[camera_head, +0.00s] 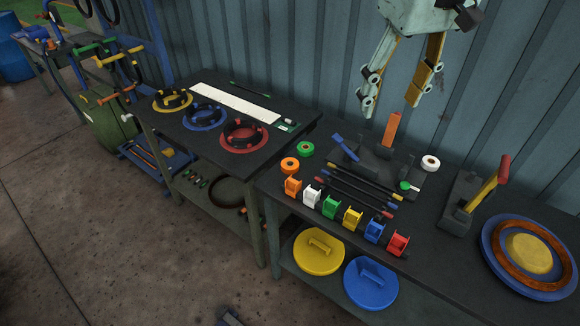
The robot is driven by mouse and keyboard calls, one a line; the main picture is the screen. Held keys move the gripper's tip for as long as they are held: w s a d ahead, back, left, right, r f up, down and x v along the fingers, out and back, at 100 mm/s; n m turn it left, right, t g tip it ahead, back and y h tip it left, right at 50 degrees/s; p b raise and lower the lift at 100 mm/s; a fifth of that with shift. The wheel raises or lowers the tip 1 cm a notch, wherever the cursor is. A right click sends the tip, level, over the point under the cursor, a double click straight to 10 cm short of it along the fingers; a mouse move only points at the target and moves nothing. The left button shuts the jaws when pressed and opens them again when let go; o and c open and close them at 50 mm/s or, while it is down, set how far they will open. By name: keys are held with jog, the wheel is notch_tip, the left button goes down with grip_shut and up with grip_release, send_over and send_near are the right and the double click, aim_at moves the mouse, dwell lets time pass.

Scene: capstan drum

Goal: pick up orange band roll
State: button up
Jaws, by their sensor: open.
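The orange band roll (290,165) is a small ring-shaped roll with a dark centre. It lies flat near the left end of the right-hand bench (465,275), just behind the row of coloured holders. My gripper (391,104) hangs at the upper right, pointing down with its two fingers spread wide apart. It is open and empty. It is above and to the right of the orange roll, well apart from it, in front of the corrugated wall.
A green roll (306,149) lies close beside the orange one. Coloured holders (331,206) line the bench front, with dark rods (358,190) behind them. A tool with an orange handle (391,129) stands below my gripper. A white roll (430,163) lies to its right.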

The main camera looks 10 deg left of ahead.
jog(key=w+a+f+n, duration=0.1)
jog(key=w+a+f, duration=0.2)
jog(key=w, duration=0.2)
jog(key=w+a+f+n, duration=0.1)
jog(key=w+a+f, duration=0.2)
jog(key=w, duration=0.3)
jog(key=n+g, duration=0.2)
jog(key=n, duration=0.3)
send_over(290, 162)
jog(key=s, duration=0.2)
notch_tip(290, 162, down, 27)
jog(key=shift+w+d, duration=0.15)
jog(key=shift+w, duration=0.1)
jog(key=shift+f, duration=0.2)
jog(key=shift+f, duration=4.2)
jog(key=shift+f, duration=0.1)
jog(key=shift+f, duration=2.5)
jog(key=shift+c, duration=0.5)
